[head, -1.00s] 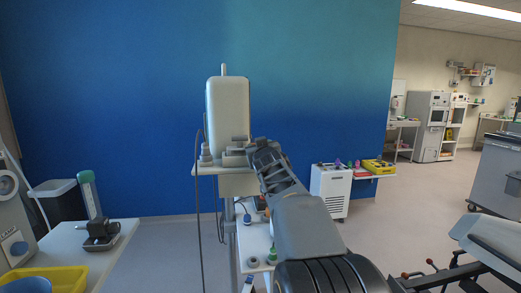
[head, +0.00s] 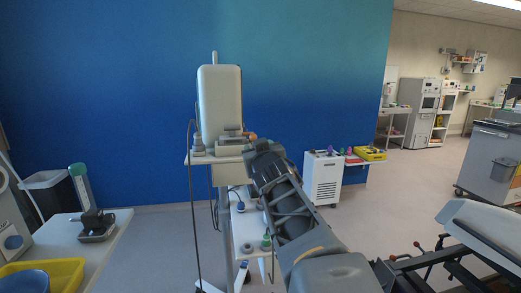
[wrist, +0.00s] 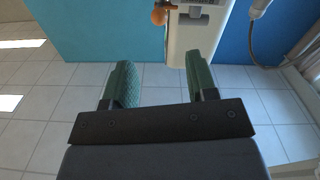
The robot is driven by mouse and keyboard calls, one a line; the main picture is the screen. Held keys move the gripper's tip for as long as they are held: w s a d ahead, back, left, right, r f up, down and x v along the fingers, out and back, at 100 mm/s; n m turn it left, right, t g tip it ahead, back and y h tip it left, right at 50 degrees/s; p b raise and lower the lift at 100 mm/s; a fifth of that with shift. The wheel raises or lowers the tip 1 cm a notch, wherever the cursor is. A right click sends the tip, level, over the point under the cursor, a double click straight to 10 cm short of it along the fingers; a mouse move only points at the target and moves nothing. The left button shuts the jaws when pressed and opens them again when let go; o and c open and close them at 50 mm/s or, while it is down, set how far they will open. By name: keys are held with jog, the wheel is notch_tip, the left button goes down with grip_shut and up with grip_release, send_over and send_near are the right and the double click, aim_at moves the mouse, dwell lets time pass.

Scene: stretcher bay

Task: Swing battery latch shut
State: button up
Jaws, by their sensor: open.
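A tall white unit (head: 220,105) stands on a shelf on a pole against the blue wall in the head view. An orange part (head: 249,135) shows beside its base. In the wrist view a white housing (wrist: 179,50) with a grey fitting (wrist: 205,14) and an orange knob (wrist: 158,16) is at the top, beyond the fingers. I cannot tell which part is the battery latch. My gripper (wrist: 158,68) is open, its two green-padded fingers apart with nothing between them. In the head view my arm reaches toward the shelf, and the fingers cannot be made out.
A cable (head: 191,200) hangs left of the pole. A lower shelf (head: 247,231) holds small items. A white cabinet (head: 323,178) and a yellow tray (head: 370,153) stand to the right. A table with a yellow bin (head: 68,275) is at left.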

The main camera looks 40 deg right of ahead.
jog(key=shift+v, duration=0.85)
jog(key=s+a+f+g+y+p, duration=0.15)
jog(key=f+g, duration=0.25)
jog(key=f, duration=0.5)
jog(key=s+a+f+g+y, duration=0.2)
jog(key=s+a+f+g, duration=0.15)
jog(key=f, duration=0.45)
jog(key=s+a+f+n+g+y, duration=0.1)
jog(key=s+a+f+g+y, duration=0.1)
jog(key=a, duration=0.5)
jog(key=s+a+f+n+g+y+p, duration=0.1)
jog(key=s+a+f+n+g+y, duration=0.1)
jog(key=s+a+f, duration=0.3)
jog(key=a+f+g, duration=0.1)
jog(key=a, duration=0.2)
jog(key=shift+s+y, duration=0.35)
